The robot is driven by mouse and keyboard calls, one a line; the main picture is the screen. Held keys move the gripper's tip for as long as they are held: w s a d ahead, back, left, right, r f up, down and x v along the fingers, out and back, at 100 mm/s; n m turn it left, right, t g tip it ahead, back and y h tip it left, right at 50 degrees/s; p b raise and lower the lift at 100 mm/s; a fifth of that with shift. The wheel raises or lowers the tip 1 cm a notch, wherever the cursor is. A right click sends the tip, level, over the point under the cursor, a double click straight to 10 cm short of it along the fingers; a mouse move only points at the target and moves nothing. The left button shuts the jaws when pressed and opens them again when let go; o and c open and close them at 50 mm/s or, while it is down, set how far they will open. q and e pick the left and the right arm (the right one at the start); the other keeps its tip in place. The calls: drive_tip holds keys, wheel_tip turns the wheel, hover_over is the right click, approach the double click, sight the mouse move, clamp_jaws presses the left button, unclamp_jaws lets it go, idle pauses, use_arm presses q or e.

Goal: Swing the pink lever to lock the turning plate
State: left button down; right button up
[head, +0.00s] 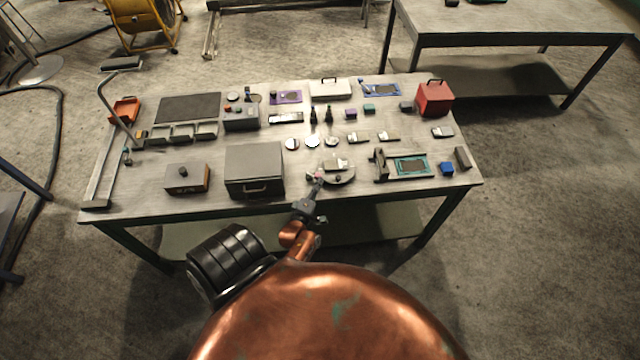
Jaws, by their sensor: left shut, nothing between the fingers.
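The turning plate (345,177) is a round grey disc near the front edge of the workbench, right of centre. A light block sits on its far side and a small dark knob on its near side. The pink lever (319,174) shows as a small pink patch at the plate's left edge. My left gripper (317,186) is shut and empty, with its fingertips right at the lever's near end. I cannot tell whether they touch it. The gripper and wrist hide part of the lever and the plate's near left side. My right gripper is not in view.
A dark grey box with a handle (254,171) stands just left of the plate. A dark upright fixture (380,165) and a teal-framed board (411,166) stand to the right. Several small round and square parts lie behind the plate.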

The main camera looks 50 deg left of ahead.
use_arm(q)
drive_tip(key=shift+w+d, duration=0.1)
drive_tip(key=shift+w, duration=0.55)
drive_tip(key=shift+s+d, duration=0.2)
drive_tip(key=shift+s, duration=0.25)
drive_tip(key=v, duration=0.6)
drive_tip(key=shift+s, duration=0.2)
drive_tip(key=shift+d+r, duration=0.1)
drive_tip(key=shift+d, duration=0.05)
